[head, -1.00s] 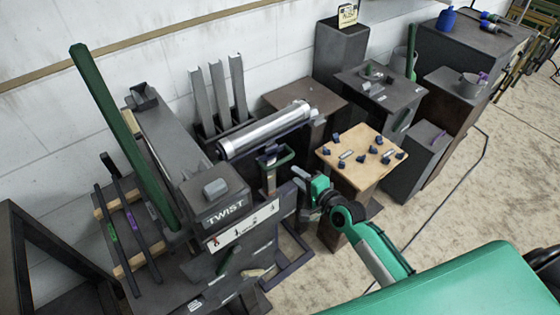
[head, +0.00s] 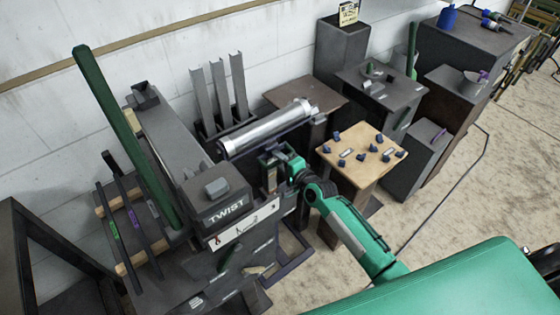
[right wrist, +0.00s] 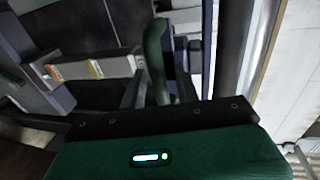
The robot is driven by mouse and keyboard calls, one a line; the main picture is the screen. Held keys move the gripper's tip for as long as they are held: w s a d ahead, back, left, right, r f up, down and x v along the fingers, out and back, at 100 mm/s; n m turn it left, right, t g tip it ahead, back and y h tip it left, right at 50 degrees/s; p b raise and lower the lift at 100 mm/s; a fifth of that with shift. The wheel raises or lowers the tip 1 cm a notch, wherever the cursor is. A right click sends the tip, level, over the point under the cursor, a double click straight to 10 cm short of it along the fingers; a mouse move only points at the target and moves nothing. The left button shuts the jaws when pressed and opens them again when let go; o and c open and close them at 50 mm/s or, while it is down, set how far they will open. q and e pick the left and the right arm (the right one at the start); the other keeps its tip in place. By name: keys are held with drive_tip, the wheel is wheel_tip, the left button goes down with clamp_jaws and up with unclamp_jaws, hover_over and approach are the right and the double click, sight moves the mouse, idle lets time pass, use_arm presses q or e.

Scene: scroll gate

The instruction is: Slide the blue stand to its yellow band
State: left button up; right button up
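The blue stand (head: 269,176) is below the silver cylinder in the head view, partly hidden by my right gripper. Its green handle (right wrist: 155,58) stands upright in the right wrist view. My right gripper (head: 284,166) is at the handle. In the right wrist view its dark fingers (right wrist: 160,88) lie on either side of the handle and look open; contact is not clear. A pale grey bar (right wrist: 118,66) to the left carries a yellow band (right wrist: 95,69) and an orange-red mark (right wrist: 56,72). My left gripper is not in view.
The silver cylinder (head: 265,130) lies just behind the gripper. The TWIST box (head: 213,197) is close on the left. A wooden-topped table with several dark knobs (head: 360,150) stands on the right. Open floor (head: 455,215) lies at the right.

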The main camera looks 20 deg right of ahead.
clamp_jaws()
use_arm(q)
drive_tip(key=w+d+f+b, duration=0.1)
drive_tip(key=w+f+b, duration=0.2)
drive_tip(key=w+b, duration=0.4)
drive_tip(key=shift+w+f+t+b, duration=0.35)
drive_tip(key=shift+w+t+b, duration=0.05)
drive_tip(key=shift+b, duration=0.05)
use_arm(e)
wheel_tip(320, 180, down, 10)
unclamp_jaws()
drive_tip(key=shift+r, duration=0.1)
drive_tip(key=shift+s, duration=0.1)
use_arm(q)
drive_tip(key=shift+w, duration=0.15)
use_arm(e)
drive_tip(key=v, duration=1.3)
drive_tip(key=shift+s, duration=0.4)
